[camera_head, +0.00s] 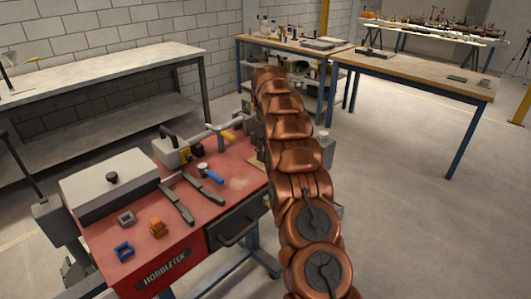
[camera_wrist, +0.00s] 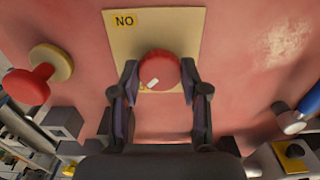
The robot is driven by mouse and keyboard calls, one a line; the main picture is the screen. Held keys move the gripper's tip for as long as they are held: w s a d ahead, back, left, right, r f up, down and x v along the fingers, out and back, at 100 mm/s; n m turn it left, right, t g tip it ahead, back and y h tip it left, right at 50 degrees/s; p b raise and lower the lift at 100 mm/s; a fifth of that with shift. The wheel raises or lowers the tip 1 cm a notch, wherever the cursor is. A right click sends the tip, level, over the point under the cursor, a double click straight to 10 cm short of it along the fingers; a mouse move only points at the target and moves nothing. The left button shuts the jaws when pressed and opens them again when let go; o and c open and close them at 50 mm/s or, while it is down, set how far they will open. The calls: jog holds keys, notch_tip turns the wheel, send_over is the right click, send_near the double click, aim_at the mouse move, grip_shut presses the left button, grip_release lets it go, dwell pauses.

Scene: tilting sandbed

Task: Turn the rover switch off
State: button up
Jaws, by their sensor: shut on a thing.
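In the wrist view, a round red knob (camera_wrist: 166,66) with a short white mark sits on a cream plate (camera_wrist: 178,27) on a red surface. I take the knob to be the rover switch. The plate bears a yellow label reading "NO" (camera_wrist: 125,21). My gripper (camera_wrist: 159,73) has one dark finger at each side of the knob and is shut on it. The white mark is near the knob's lower left edge. In the head view, my arm hides the knob and gripper.
The red workbench (camera_head: 236,186) carries a grey lidded box (camera_head: 110,178), a blue-handled tool (camera_head: 212,175), dark bars (camera_head: 176,205) and small blocks. In the wrist view, a red knob on a tan disc (camera_wrist: 27,86) stands left. Open floor lies right of my arm.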

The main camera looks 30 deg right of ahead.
jog(key=shift+r, duration=0.1)
jog(key=o, duration=1.1)
jog(key=shift+o, duration=0.2)
jog(key=shift+m, duration=0.3)
